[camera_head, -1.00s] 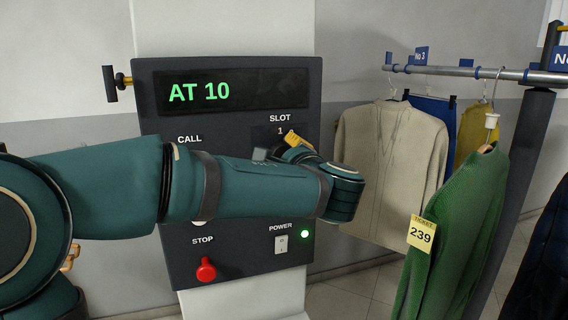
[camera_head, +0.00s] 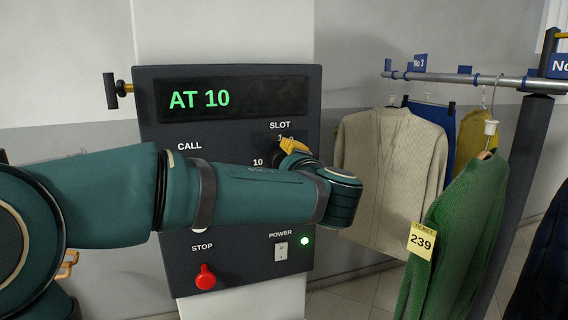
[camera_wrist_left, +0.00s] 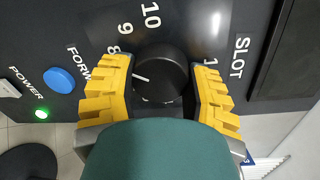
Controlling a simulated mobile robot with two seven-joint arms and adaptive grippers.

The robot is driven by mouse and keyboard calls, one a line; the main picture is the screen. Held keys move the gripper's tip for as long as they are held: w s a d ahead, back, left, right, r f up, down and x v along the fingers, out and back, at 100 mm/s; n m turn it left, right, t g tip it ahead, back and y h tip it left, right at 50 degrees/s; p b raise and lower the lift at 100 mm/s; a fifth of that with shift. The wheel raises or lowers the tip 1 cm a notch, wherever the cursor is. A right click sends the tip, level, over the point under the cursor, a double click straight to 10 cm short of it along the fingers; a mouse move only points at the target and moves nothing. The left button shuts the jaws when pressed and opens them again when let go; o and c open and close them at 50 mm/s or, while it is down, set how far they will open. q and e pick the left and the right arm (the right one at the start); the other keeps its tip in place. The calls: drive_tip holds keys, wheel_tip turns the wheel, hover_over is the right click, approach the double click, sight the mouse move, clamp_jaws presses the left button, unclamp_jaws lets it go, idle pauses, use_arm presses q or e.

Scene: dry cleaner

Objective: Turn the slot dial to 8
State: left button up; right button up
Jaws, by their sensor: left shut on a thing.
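The slot dial (camera_wrist_left: 162,72) is a round black knob with a white pointer line, between the two yellow fingers of my left gripper (camera_wrist_left: 157,96) in the left wrist view. The gripper is shut on it. The pointer aims at the left finger side, near the printed 8 (camera_wrist_left: 113,50); the finger hides the marks just beyond. The 9, 10 and 1 show around the dial. In the head view my left gripper (camera_head: 294,147) is at the panel under SLOT, and my arm hides most of the dial. The display (camera_head: 232,96) reads AT 10. My right gripper is out of view.
The dark control panel (camera_head: 150,103) also carries a red STOP knob (camera_head: 206,277), a POWER switch (camera_head: 281,251) with a green light (camera_head: 304,241), and a blue button (camera_wrist_left: 60,80). A rail (camera_head: 450,78) with hanging garments stands close on the right.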

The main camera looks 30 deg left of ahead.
use_arm(q)
drive_tip(key=o, duration=1.2)
drive_tip(key=shift+w+d, duration=0.1)
drive_tip(key=v, duration=1.2)
